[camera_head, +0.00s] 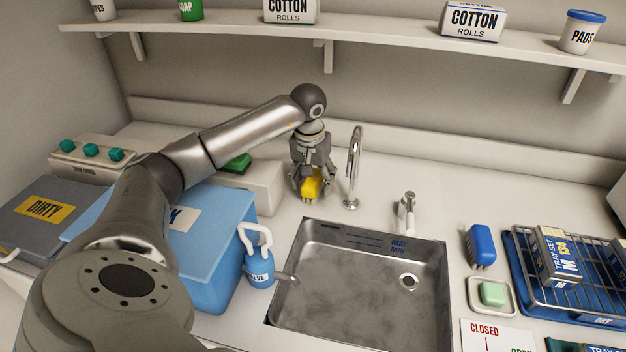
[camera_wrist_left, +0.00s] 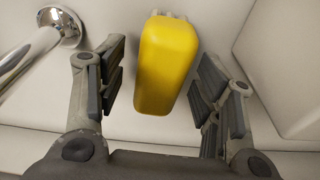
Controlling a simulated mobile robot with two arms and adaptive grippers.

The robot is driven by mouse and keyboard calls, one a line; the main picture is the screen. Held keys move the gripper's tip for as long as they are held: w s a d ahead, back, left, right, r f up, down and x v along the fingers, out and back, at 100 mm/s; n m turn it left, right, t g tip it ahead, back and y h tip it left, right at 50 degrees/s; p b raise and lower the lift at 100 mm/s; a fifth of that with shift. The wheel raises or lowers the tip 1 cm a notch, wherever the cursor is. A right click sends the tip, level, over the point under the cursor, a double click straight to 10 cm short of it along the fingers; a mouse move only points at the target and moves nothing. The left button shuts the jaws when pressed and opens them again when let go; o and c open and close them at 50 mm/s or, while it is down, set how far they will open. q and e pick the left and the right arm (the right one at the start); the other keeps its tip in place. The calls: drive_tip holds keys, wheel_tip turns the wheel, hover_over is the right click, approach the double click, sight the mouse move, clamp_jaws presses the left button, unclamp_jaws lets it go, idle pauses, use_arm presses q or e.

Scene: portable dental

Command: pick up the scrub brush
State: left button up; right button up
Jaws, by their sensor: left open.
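A yellow scrub brush (camera_head: 312,184) stands on the counter behind the sink's left corner, its pale bristles partly showing. My left gripper (camera_head: 311,172) is above it, pointing down, with a finger on either side. In the left wrist view the yellow brush (camera_wrist_left: 165,65) lies between the two open finger pads, with a visible gap on each side. My right gripper is not in view.
A tall faucet (camera_head: 354,165) stands close to the right of my left gripper. A white box (camera_head: 262,184) is close on its left. The steel sink (camera_head: 340,290) is in front. A blue bin (camera_head: 215,240) is at left, and a shelf (camera_head: 340,35) runs above.

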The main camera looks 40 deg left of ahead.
use_arm(q)
drive_tip(key=shift+f, duration=0.25)
drive_tip(key=shift+c, duration=0.2)
drive_tip(key=c, duration=1.1)
